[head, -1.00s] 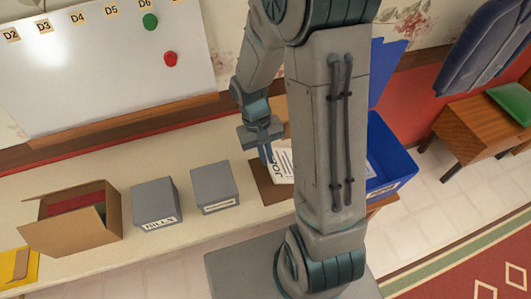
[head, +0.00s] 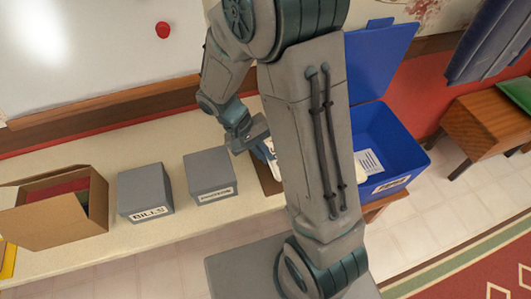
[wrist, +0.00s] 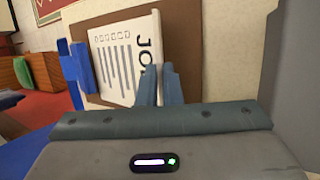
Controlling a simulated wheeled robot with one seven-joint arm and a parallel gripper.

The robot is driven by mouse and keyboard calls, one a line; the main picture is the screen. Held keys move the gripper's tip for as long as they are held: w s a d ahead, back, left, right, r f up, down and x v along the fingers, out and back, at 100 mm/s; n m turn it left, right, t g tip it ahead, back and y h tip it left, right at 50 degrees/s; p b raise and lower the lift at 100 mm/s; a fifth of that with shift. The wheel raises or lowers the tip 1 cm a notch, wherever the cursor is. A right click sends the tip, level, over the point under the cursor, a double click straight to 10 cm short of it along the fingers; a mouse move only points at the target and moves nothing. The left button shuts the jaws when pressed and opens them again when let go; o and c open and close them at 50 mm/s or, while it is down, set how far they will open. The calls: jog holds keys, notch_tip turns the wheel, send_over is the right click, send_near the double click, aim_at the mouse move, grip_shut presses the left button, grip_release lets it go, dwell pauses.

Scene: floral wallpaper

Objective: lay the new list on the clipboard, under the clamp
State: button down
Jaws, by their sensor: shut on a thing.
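My gripper (wrist: 160,86) is shut on a white sheet (wrist: 118,60) with dark lines and large letters starting "JO". The sheet overlaps the brown clipboard (wrist: 192,32) behind it in the wrist view. I cannot tell whether it lies flat on the board. In the head view, the brown clipboard (head: 266,178) lies on the counter beside the grey boxes, mostly hidden by my arm. The gripper (head: 262,150) is over its far part, and only a sliver of the sheet shows.
A blue bin (head: 398,165) with its lid raised stands right of my arm, a printed paper inside. Two grey boxes (head: 145,190) (head: 208,176) and an open cardboard box (head: 85,222) stand left on the counter (head: 180,240). A whiteboard (head: 90,60) is behind.

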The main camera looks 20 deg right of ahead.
jog(key=shift+f, duration=0.1)
jog(key=c, duration=1.5)
grip_release()
jog(key=v, duration=1.4)
jog(key=shift+a+f, duration=0.1)
jog(key=shift+a, duration=0.05)
jog(key=shift+s+d+r+n+t+y, duration=0.1)
jog(key=shift+s+d+r+t+y, duration=0.7)
jog(key=shift+s, duration=1.05)
jog(key=shift+s+d+r+n+t+y, duration=0.1)
jog(key=shift+s+d+r+t+y, duration=0.3)
jog(key=shift+s+d+t+y, duration=0.85)
jog(key=shift+s+d+r+n+t+y, duration=0.1)
jog(key=shift+s+d+r+t+y, duration=0.45)
jog(key=shift+s+d+t, duration=1.35)
